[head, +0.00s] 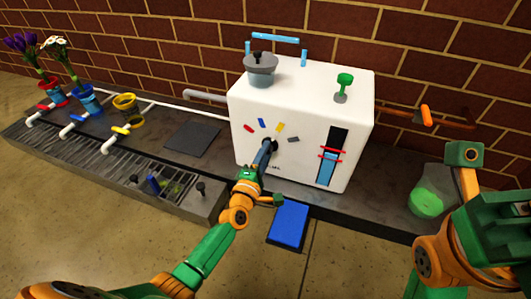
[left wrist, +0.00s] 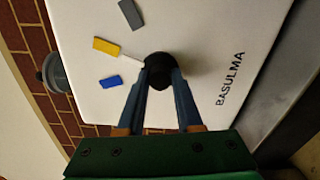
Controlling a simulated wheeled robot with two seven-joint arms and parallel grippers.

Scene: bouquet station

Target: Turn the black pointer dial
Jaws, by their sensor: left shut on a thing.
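The black dial (head: 271,146) is on the front face of the white machine (head: 350,110). Red, blue, yellow and grey marks arc above it. My left gripper (head: 265,154) reaches up to the dial, its blue-grey fingers shut on it. In the left wrist view the fingertips press the sides of the dial (left wrist: 158,66), which is partly hidden between them. A thin pale pointer line (left wrist: 130,60) extends from the dial toward the yellow mark (left wrist: 106,46), above the blue mark (left wrist: 111,82). My right arm is at the right edge; its jaw state is unclear.
A blue pad (head: 289,222) lies below the machine. A clear container with green contents (head: 427,200) stands to the right, near my right arm. A drain grate, coloured rings and flower pots (head: 88,100) are at left. A red-marked gauge (head: 331,158) is right of the dial.

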